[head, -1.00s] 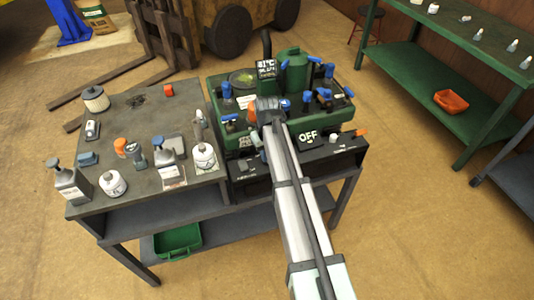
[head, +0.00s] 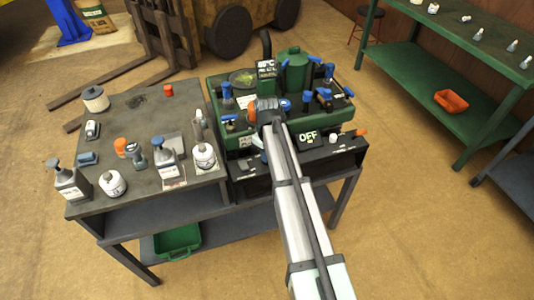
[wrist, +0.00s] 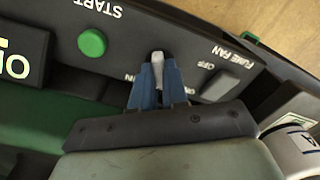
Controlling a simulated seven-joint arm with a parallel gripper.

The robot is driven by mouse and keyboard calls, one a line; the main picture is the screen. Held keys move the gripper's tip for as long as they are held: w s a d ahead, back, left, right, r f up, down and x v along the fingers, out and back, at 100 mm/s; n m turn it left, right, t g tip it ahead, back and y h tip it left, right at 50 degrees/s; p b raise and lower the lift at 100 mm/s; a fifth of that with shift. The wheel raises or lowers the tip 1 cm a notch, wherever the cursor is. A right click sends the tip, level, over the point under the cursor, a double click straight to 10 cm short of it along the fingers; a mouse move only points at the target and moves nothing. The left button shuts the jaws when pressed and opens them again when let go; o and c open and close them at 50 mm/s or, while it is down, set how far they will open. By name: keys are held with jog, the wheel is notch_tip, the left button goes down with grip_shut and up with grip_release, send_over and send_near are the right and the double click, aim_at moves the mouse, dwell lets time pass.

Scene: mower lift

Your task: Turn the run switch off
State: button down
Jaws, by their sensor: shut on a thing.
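In the wrist view, my gripper (wrist: 158,88) has its two blue fingers shut on a small pale grey lever (wrist: 157,60) on the dark control panel. The lettering beside it is mostly hidden by the fingers; only its end, like "UN", shows, so it appears to be the run switch. A green START button (wrist: 92,42) is to its left. A FUME FAN switch (wrist: 220,85) with OFF and ON marks is to its right. In the head view, my arm hides most of the panel's left part and the lever.
A grey bench (head: 130,185) with several bottles stands at left. In the wrist view, a white bottle (wrist: 292,145) is close to my gripper's right.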

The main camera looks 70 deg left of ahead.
jog(key=c, duration=1.1)
grip_release()
jog(key=shift+c, duration=0.2)
jog(key=shift+r, duration=0.15)
notch_tip(320, 180, up, 14)
jog(key=shift+f, duration=0.2)
